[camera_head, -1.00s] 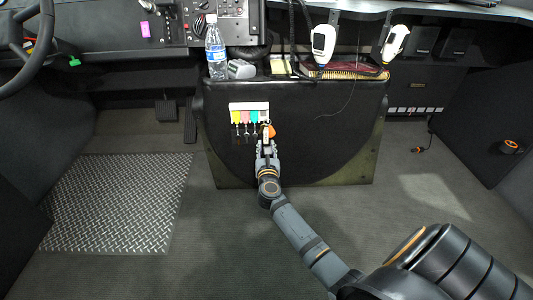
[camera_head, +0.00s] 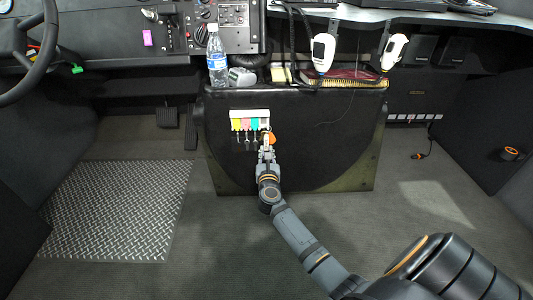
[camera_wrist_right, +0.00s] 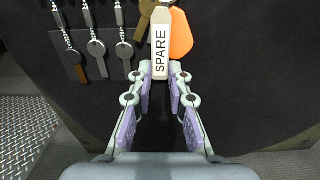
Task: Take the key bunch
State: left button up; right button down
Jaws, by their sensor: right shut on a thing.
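The key bunch has a white tag marked SPARE (camera_wrist_right: 161,40) and an orange tag (camera_head: 271,138), which shows beside it in the right wrist view (camera_wrist_right: 180,33). A brass key (camera_wrist_right: 148,18) shows at its upper left. My right gripper (camera_wrist_right: 162,72) is shut on the lower end of the SPARE tag, in front of the black console panel. In the head view the right gripper (camera_head: 266,146) is just below the white key rack (camera_head: 250,113). The top of the bunch is cut off in the wrist view, so I cannot tell there how it hangs. My left gripper is out of view.
Several other keys (camera_wrist_right: 97,47) hang close to the left of the SPARE tag. The floor in front is clear, with a metal tread plate (camera_head: 115,210) at left.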

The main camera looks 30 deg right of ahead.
jog(key=shift+r, duration=0.2)
jog(key=shift+s+a, duration=0.15)
dwell(0.3)
jog(key=shift+p+v, duration=0.5)
jog(key=shift+v, duration=0.4)
jog(key=shift+s, duration=0.1)
jog(key=shift+s+a, duration=0.25)
jog(key=shift+p+v, duration=0.4)
jog(key=shift+v, duration=1.65)
